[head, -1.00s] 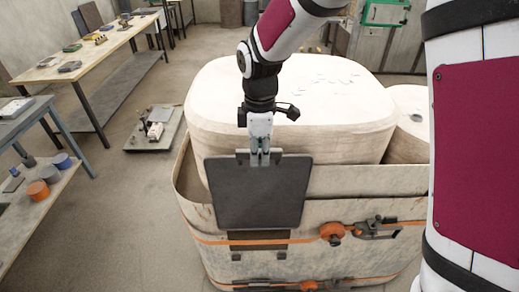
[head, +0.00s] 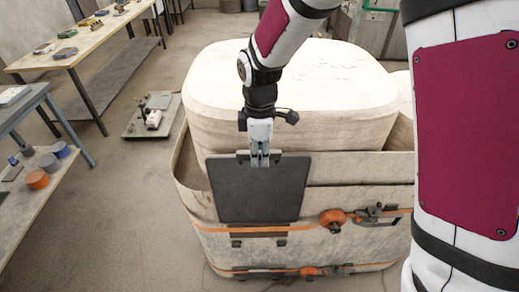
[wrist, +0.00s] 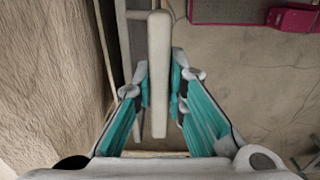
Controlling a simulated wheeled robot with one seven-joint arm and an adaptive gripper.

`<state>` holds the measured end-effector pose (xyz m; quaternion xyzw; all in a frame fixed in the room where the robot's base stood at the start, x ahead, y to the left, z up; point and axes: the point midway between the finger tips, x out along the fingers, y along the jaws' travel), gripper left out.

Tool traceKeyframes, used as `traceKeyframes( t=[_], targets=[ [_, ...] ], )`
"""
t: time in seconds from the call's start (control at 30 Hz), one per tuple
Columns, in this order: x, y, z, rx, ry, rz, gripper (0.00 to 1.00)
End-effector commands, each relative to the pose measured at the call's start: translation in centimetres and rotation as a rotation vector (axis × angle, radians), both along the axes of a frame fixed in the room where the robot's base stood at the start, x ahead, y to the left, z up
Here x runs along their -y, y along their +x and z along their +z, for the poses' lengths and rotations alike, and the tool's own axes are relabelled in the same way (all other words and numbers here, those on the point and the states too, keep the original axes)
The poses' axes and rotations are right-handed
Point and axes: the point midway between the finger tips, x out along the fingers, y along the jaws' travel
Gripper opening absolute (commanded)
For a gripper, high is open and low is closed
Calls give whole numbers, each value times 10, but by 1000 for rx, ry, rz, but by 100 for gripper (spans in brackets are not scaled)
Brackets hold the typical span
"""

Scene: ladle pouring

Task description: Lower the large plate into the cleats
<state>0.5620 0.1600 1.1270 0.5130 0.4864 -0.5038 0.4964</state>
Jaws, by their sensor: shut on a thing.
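The large plate (head: 258,192) is dark, flat and upright in front of the ladle's pale outer wall. My gripper (head: 260,160) is shut on its top edge from above. In the wrist view the plate (wrist: 158,80) shows edge-on as a pale strip between the teal fingers of my gripper (wrist: 160,90). Two small dark blocks, apparently the cleats, show on the wall below the plate: a left one (head: 236,244) and a right one (head: 281,242). The plate's lower edge is above them in the picture. I cannot tell its distance from the wall.
The pale ladle body (head: 300,85) rises behind the plate. An orange strap with a round orange fitting (head: 332,218) runs along the wall right of the plate. A bench (head: 90,45) and a low cart (head: 152,115) stand at the left, with open floor between.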

Motion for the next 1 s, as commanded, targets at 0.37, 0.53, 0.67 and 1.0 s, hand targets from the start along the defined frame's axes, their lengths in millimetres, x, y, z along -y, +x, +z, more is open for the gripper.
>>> traceKeyframes(
  t=[0.37,0.53,0.67,1.0],
  targets=[
    [-1,2,-19,4,2,0,0],
    [-1,2,-27,4,2,1,0],
    [-1,1,-34,4,2,0,0],
    [0,1,-51,3,1,-1,0]
  ],
)
